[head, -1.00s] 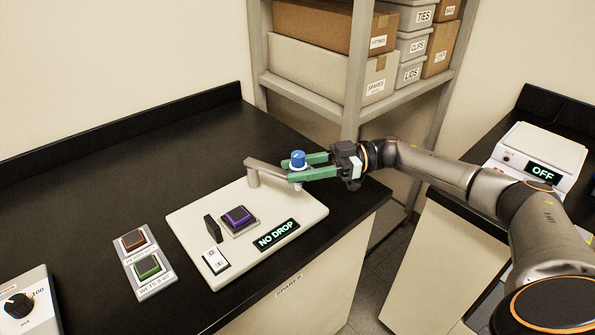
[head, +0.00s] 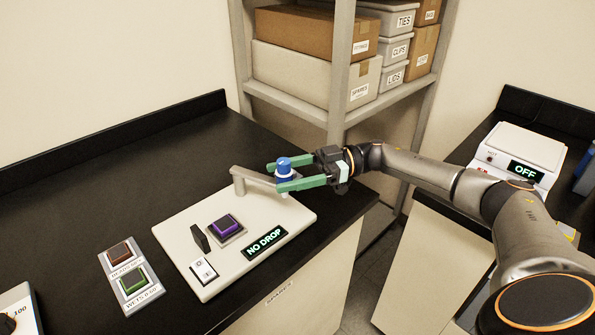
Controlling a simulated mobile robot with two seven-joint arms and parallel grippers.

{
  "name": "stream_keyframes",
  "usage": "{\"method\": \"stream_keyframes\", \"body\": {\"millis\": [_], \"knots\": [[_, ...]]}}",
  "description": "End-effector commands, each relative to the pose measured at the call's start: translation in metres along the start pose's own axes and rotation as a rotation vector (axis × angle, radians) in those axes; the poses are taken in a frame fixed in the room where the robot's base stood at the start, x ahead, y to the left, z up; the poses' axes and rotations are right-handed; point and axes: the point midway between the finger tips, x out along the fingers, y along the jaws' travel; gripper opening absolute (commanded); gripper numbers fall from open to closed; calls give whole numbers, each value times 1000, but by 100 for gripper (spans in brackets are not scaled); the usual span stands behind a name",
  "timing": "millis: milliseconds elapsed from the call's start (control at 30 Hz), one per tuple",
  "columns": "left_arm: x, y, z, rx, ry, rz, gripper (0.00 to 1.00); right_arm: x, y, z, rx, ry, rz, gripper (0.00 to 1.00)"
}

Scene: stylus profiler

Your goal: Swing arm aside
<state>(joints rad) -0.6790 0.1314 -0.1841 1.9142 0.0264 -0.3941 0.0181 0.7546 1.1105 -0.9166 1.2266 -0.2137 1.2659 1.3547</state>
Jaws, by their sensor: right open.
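The swing arm (head: 254,178) is a grey bar on a short post at the back of a cream instrument base (head: 178,228). It points right, and a blue-capped knob (head: 284,166) stands at its free end. My right gripper (head: 278,177) has green fingers, one on each side of the knob. The fingers are open; whether either one touches the knob is hard to tell. The base carries a purple button (head: 225,223), a black upright tab, a white rocker switch (head: 203,270) and a display (head: 266,243) reading NO DROP. My left gripper is not in view.
A button box (head: 131,275) with red and green buttons lies left of the base. A dial unit (head: 14,311) is cut off at lower left. A shelf (head: 286,98) with boxes stands behind. A device (head: 516,157) reading OFF sits on the right counter. The counter at left is clear.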

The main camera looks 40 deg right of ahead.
Motion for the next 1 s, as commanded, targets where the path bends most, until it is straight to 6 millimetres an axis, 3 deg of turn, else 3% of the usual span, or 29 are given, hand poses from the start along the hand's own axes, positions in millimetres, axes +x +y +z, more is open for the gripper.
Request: {"method": "stream_keyframes", "body": {"millis": [167, 533, 733, 1000], "knots": [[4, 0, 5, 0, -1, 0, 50, -25, 1, 2, 1, -3, 7, 71], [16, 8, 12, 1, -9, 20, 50, -103, 1, 2, -2, -1, 7, 71], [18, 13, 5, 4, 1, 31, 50, -120, 0, 0, 0, -1, 4, 71], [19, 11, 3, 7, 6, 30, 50, -123, 0, 0, -1, 0, 2, 71]]}}
